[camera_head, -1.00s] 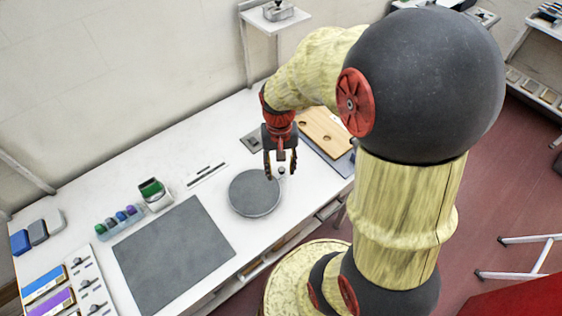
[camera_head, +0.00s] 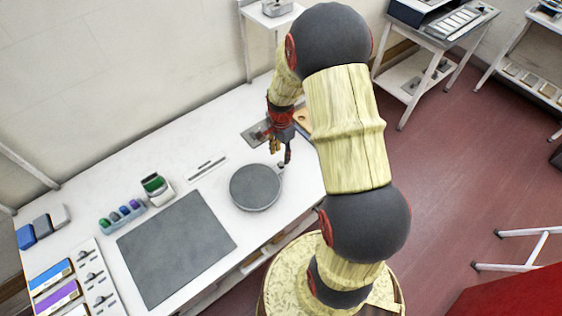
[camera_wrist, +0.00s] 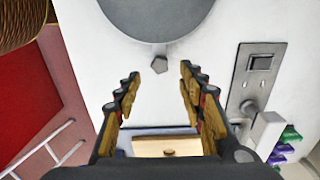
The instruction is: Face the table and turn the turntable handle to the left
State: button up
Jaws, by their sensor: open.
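The turntable is a round dark-grey disc (camera_head: 255,187) on the white table in the head view. It also shows as a grey disc at the top of the wrist view (camera_wrist: 155,14). Its handle is a small dark knob (camera_wrist: 159,64) at the disc's rim, seen between my finger tips in the wrist view. In the head view the knob (camera_head: 281,166) is at the disc's upper right edge. My gripper (camera_head: 281,155) is just above and beside the knob, fingers pointing down. In the wrist view my gripper (camera_wrist: 155,82) is open, with nothing between its fingers; contact with the knob cannot be told.
A dark-grey mat (camera_head: 176,246) lies left of the turntable. A green-topped container (camera_head: 155,186) and several coloured pots (camera_head: 123,212) stand behind it. A metal plate (camera_wrist: 254,80) lies right of the fingers in the wrist view. A wooden board (camera_wrist: 165,146) lies below them.

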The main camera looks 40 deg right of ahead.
aim_at(281, 164)
notch_tip(281, 164, down, 6)
jog(key=shift+r, duration=0.1)
jog(key=shift+c, duration=1.3)
jog(key=c, duration=0.7)
grip_shut()
